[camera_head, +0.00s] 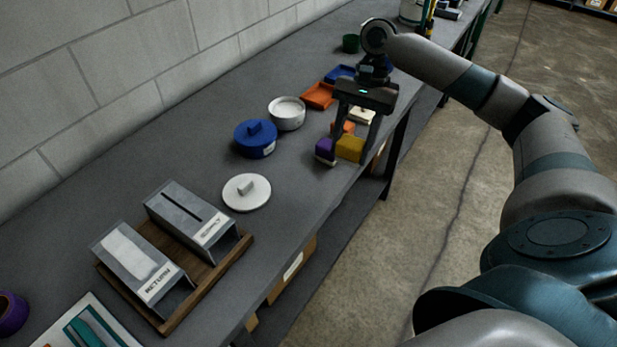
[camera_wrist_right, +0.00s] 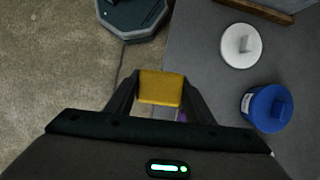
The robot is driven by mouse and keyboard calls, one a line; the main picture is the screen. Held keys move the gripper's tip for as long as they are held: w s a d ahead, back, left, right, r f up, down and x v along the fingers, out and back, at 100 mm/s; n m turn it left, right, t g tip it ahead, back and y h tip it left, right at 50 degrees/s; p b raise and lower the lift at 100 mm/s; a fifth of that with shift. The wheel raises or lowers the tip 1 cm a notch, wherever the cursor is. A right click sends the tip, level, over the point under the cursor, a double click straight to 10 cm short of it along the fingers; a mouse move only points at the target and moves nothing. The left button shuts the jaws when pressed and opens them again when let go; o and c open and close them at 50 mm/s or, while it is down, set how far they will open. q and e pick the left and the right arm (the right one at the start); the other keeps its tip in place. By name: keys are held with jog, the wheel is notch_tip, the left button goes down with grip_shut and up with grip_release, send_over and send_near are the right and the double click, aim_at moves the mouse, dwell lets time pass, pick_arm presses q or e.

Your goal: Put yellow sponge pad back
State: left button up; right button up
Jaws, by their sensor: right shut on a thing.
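The yellow sponge pad (camera_head: 350,149) is a small yellow block near the front edge of the grey bench, in the middle of the head view. My right gripper (camera_head: 355,139) is above the bench edge and shut on the pad, with one finger on each side. In the right wrist view the yellow pad (camera_wrist_right: 162,88) sits between the fingertips (camera_wrist_right: 161,92). I cannot tell whether the pad touches the bench. A purple block (camera_head: 325,149) is just left of it. My left gripper is not in view.
An orange block (camera_head: 346,127) shows behind the pad. Further back are an orange tray (camera_head: 319,95) and a blue tray (camera_head: 340,73). A blue lidded pot (camera_head: 255,139), white bowl (camera_head: 287,113), white lid (camera_head: 246,192) and wooden tray (camera_head: 238,251) with labelled metal holders stand left.

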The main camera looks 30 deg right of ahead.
jog(key=shift+d+r+m, duration=0.25)
jog(key=shift+d+m, duration=0.25)
jog(key=shift+d, duration=0.55)
jog(key=shift+w+a, duration=0.1)
jog(key=shift+w+a+f, duration=0.3)
jog(key=shift+a, duration=0.05)
jog(key=w+a+f+p, duration=0.1)
jog(key=w+a+f, duration=0.1)
jog(key=w+a+f+p, duration=0.1)
jog(key=w+a, duration=0.1)
jog(key=w, duration=0.1)
jog(key=w+a+f+p, duration=0.1)
jog(key=w+a+f, duration=0.1)
jog(key=shift+w+a+f, duration=0.2)
jog(key=shift+f, duration=0.15)
jog(key=shift+w+a+f, duration=0.3)
jog(key=shift+f, duration=0.05)
jog(key=shift+f, duration=0.1)
jog(key=shift+f+p, duration=0.9)
jog(key=shift+f, duration=1.05)
